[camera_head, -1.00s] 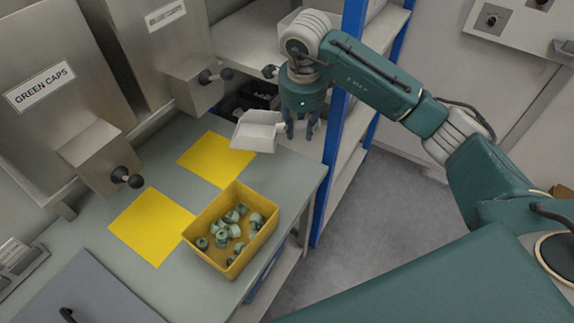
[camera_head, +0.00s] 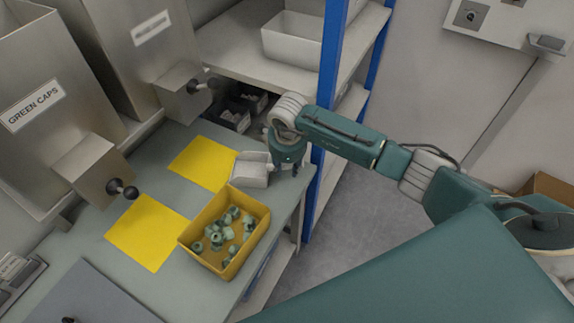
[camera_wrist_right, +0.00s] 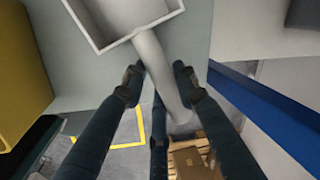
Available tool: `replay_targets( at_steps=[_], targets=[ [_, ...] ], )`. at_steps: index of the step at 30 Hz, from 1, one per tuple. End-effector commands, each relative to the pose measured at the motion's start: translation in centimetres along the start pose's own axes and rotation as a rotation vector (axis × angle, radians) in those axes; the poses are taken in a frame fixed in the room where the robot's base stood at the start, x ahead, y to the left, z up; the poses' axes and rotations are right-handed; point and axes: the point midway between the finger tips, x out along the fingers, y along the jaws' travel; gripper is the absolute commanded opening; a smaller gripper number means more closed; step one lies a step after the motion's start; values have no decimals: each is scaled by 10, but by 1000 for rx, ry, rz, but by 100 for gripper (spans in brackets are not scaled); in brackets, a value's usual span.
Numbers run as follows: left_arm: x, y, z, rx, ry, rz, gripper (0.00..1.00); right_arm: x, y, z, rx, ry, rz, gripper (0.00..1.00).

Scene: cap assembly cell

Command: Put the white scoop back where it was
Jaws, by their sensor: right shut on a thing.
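The white scoop (camera_head: 253,170) is at the back right corner of the grey worktable, just behind the yellow bin. My right gripper (camera_head: 288,166) is at the scoop's right side, shut on its handle. In the right wrist view the fingers (camera_wrist_right: 157,85) close around the scoop's white handle (camera_wrist_right: 152,58), with the scoop's pan (camera_wrist_right: 120,15) at the top of the picture. The pan looks low over the table; I cannot tell whether it touches. My left gripper is not in view.
A yellow bin (camera_head: 262,215) with several green caps stands close in front of the scoop. Yellow mats (camera_head: 201,163) lie on the table (camera_head: 180,140). Metal dispensers, one labelled green caps (camera_head: 45,100), stand at the left. A blue shelf post (camera_head: 328,110) rises behind my right arm.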

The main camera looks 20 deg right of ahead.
Motion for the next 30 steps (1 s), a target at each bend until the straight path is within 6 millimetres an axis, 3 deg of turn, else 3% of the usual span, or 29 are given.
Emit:
replay_targets(
  at_steps=[8, 9, 11, 23, 30],
  targets=[
    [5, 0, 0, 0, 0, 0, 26, 4, 0, 0, 1, -1, -1, 0],
    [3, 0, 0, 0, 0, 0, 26, 2, 0, 0, 1, -1, 0, 37],
    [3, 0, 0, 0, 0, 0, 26, 2, 0, 0, 1, 0, 0, 48],
    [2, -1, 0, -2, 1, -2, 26, -5, -1, 0, 0, -2, -2, 48],
    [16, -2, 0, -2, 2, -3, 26, -49, -2, 0, -1, -2, -6, 48]
  ],
)
